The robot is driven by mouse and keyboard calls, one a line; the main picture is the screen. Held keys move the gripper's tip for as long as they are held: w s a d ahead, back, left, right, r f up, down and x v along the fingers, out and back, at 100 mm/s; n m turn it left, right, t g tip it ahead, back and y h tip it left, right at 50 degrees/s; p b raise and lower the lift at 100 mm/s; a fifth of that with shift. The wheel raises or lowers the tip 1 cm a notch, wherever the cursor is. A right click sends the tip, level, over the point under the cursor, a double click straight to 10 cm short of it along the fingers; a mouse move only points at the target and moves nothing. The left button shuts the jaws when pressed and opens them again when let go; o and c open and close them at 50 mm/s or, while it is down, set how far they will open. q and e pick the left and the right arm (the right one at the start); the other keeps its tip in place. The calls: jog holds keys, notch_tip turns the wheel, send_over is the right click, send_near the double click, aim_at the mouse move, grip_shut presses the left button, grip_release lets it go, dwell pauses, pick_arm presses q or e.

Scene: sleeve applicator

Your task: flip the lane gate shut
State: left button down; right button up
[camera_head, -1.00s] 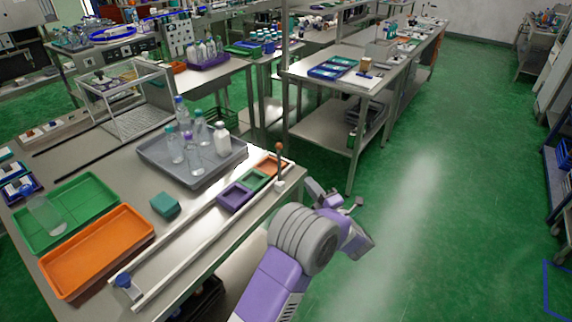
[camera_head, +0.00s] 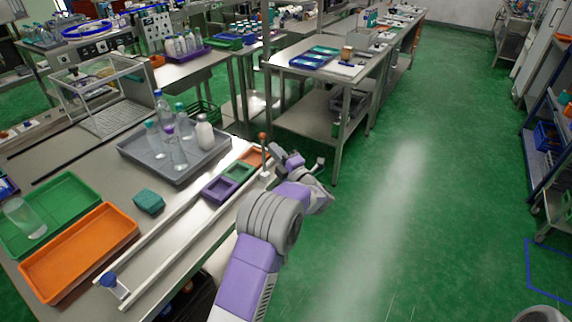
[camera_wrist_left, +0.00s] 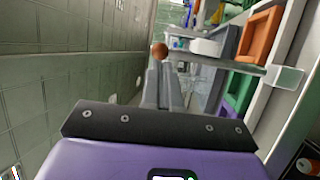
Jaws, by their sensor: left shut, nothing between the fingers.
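The lane is a pale railed track (camera_head: 180,232) along the front edge of the bench, with purple, green and orange square pockets at its far end. An upright lever with a brown ball knob (camera_head: 262,136) stands at that far end beside the orange pocket; I take it for the lane gate. In the left wrist view the brown knob (camera_wrist_left: 159,50) shows just beyond the fingertips, by a grey bar. My left gripper (camera_head: 279,154) is shut and empty, just right of the lever. I cannot tell if it touches. My right gripper is out of view.
A grey tray (camera_head: 130,150) of bottles stands behind the track. An orange tray (camera_head: 80,250), a green tray (camera_head: 62,195) and a teal block (camera_head: 148,201) lie left of it. A blue knob (camera_head: 108,280) marks the near end.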

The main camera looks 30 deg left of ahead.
aim_at(264, 138)
pick_arm(q)
jog(key=shift+x, duration=1.65)
